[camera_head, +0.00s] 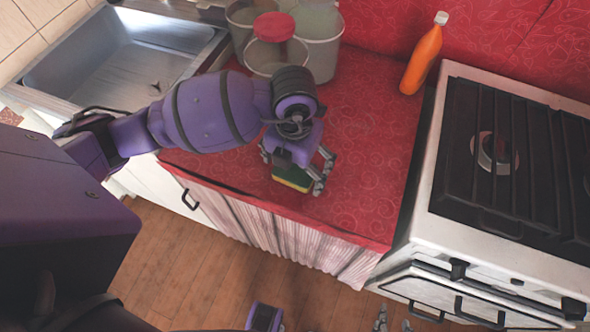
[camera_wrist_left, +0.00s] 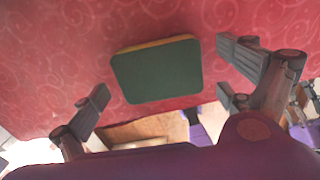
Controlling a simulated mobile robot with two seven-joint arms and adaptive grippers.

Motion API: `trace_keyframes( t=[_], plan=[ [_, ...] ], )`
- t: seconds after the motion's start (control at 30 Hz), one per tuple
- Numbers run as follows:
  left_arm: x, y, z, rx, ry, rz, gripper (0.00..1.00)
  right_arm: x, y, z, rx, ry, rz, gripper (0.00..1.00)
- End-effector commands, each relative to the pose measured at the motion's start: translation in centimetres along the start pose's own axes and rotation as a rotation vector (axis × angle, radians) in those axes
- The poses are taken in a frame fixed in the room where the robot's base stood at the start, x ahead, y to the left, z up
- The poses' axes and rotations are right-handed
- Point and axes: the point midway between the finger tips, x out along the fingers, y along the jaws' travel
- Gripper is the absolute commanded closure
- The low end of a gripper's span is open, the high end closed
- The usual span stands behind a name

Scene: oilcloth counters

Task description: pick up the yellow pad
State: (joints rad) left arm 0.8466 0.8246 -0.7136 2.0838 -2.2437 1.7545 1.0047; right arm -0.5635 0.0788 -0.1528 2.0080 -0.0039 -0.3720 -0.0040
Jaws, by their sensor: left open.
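The pad (camera_head: 291,179) lies flat on the red counter near its front edge, with a dark green top and a yellow layer along its side. In the left wrist view the pad (camera_wrist_left: 158,72) is a rounded green rectangle with a yellow rim at its far edge. My left gripper (camera_head: 292,172) is over the pad, fingers spread to either side of it. In the left wrist view my left gripper (camera_wrist_left: 161,84) is open and empty, and no finger appears to touch the pad. My right gripper (camera_head: 392,322) is only partly visible at the bottom edge, low by the floor.
Several buckets (camera_head: 320,45) and a red-lidded jar (camera_head: 273,50) stand at the back of the counter (camera_head: 365,130). An orange bottle (camera_head: 423,55) is at the back right. A sink (camera_head: 115,55) is at the left, a stove (camera_head: 510,160) at the right. The counter right of the pad is clear.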

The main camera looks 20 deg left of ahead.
Motion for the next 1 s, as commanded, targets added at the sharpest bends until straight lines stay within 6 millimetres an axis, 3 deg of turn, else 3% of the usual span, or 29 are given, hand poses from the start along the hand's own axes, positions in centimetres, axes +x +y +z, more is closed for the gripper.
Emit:
trace_keyframes(
  t=[0.27,0.53,1.0],
  plan=[
    [0.5,0.02,0.01,0.001,-0.001,0.0,0.04,0.23,-0.21,-0.5,0.004,0.01,-0.002,0.6],
    [0.48,0.0,0.01,0.001,-0.001,0.0,0.35,0.19,-0.22,-0.43,0.004,0.008,-0.002,0.6],
    [-0.02,-0.02,0.05,0.001,-0.001,-0.001,0.35,0.03,-0.18,-0.23,0.004,0.004,-0.001,0.6]
  ],
)
